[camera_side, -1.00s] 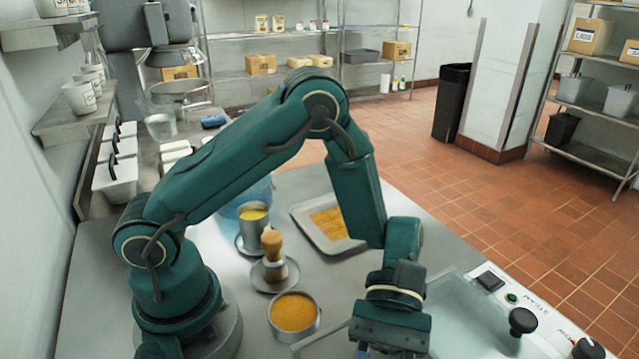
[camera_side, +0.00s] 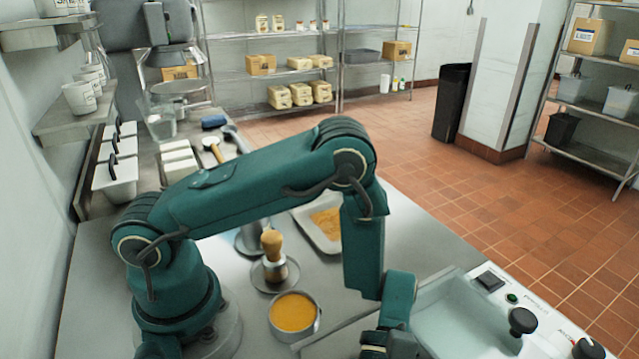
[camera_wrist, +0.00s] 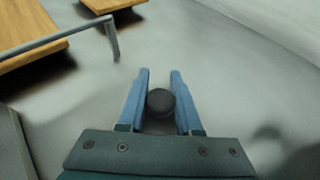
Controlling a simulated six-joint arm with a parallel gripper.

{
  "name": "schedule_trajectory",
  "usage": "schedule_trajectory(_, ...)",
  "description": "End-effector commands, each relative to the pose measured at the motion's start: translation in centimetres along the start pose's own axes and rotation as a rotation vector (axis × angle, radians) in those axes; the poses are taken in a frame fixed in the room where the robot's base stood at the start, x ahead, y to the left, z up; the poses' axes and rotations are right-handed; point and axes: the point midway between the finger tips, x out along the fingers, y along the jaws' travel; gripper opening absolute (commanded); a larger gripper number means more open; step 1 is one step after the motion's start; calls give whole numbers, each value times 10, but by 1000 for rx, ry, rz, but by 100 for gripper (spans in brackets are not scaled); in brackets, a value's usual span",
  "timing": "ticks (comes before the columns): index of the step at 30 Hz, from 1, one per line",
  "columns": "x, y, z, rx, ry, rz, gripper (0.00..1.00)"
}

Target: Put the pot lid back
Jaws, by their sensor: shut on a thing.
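In the wrist view my gripper (camera_wrist: 159,74) has its two blue fingers on either side of a round black knob (camera_wrist: 160,101) and is shut on it. The knob appears to be the pot lid's handle. A smooth grey surface (camera_wrist: 215,75) spreads around it; I cannot tell how much of this is the lid, and no clear lid rim shows. In the side view my fingers and the knob are below the bottom edge of the picture. My wrist is at the bottom, just left of a pale metal unit (camera_side: 465,322).
The unit carries black knobs (camera_side: 522,321) and a green button. A pan of orange contents (camera_side: 293,314), a wooden-handled tool (camera_side: 272,247) on a saucer and a tray (camera_side: 305,228) stand on the steel counter. Wooden boards (camera_wrist: 32,38) and a metal bar (camera_wrist: 62,39) show in the wrist view.

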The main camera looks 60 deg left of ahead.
Motion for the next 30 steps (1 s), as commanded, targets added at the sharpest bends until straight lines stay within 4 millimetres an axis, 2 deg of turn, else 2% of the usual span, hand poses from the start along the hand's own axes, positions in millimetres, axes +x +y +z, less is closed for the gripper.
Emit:
schedule_trajectory(3, 1, 0, -3, -1, -1, 0, 0)
schedule_trajectory(4, 1, 0, -3, 0, 0, 0, 45)
schedule_trajectory(5, 1, 0, -3, 0, 0, 0, 56)
schedule_trajectory(6, 1, 0, -3, 0, 0, 0, 63)
schedule_trajectory(18, -1, 0, 1, 1, 0, 1, 63)
schedule_trajectory(23, -25, 2, 0, 0, 1, 8, 63)
schedule_trajectory(26, -49, 2, 0, 3, 2, 10, 63)
schedule_trajectory(27, -56, 1, 2, 2, 3, 7, 63)
schedule_trajectory(30, -60, 1, 22, 6, 3, 2, 63)
